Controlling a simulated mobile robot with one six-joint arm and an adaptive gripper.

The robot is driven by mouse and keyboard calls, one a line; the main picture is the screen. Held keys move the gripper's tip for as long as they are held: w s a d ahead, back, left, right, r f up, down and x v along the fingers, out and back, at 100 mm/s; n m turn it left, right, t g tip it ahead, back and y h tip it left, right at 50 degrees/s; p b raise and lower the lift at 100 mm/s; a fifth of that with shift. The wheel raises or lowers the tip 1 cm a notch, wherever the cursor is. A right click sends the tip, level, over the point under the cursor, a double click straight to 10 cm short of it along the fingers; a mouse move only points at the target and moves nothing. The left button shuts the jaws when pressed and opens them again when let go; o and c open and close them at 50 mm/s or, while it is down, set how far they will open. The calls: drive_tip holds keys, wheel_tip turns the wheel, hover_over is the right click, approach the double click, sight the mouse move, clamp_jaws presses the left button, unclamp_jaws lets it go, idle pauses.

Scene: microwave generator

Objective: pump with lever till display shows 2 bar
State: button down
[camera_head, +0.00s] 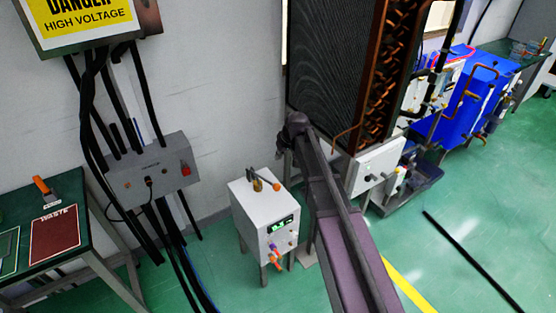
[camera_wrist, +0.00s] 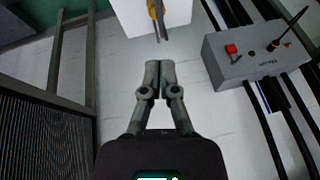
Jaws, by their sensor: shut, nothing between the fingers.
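The pump unit is a white box (camera_head: 262,218) on legs, standing on the floor in the head view. A small green-lit display (camera_head: 280,224) is on its front; its digits are too small to read. On top are a brass fitting (camera_head: 257,185) and a lever with an orange knob (camera_head: 276,187). In the wrist view my gripper (camera_wrist: 160,66) is shut and empty. A yellow and dark piece (camera_wrist: 157,18), perhaps the pump's fitting, lies beyond the fingertips, apart from them, in front of a white surface. I cannot make out my gripper's fingers in the head view.
A grey control box (camera_head: 150,172) with a red button and hanging cables is on the wall at left; it also shows in the wrist view (camera_wrist: 262,52). A green table (camera_head: 50,190) stands left. A finned coil unit (camera_head: 330,60) stands behind my arm. Green floor lies right.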

drive_tip(key=shift+s+d+f+b+x, duration=0.2)
drive_tip(key=shift+s+b+x, duration=0.2)
drive_tip(key=shift+b+x, duration=1.55)
drive_tip(key=shift+s+d+f+b+x, duration=0.2)
drive_tip(key=shift+s+b+x, duration=0.2)
drive_tip(key=shift+b+x, duration=1.6)
drive_tip(key=shift+s+d+f+b+x, duration=0.15)
drive_tip(key=shift+s+b+x, duration=0.25)
drive_tip(key=shift+b+x, duration=1.55)
drive_tip(key=shift+s+f, duration=0.1)
drive_tip(key=shift+f, duration=0.05)
